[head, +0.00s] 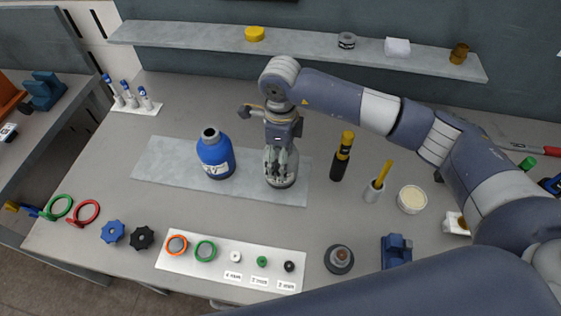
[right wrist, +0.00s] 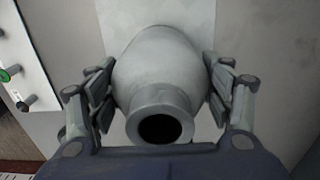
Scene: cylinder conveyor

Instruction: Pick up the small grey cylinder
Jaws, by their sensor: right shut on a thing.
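The small grey cylinder (head: 281,179) is a grey bottle-shaped vessel with a short neck. It stands at the right part of a pale grey mat on the table, in the head view. In the right wrist view the cylinder (right wrist: 160,75) shows its dark round opening toward the camera. My right gripper (head: 282,160) comes down over it from above. Its fingers (right wrist: 158,90) press on both sides of the cylinder's body. Its underside is hidden, so I cannot tell whether it touches the mat. My left gripper is not in view.
A blue cylinder (head: 215,155) stands on the mat (head: 165,160) just left of the grey one. A black and yellow tool (head: 342,157) and a white cup (head: 374,191) are close on the right. A white board (head: 215,267) with rings lies in front. A shelf (head: 300,39) runs behind.

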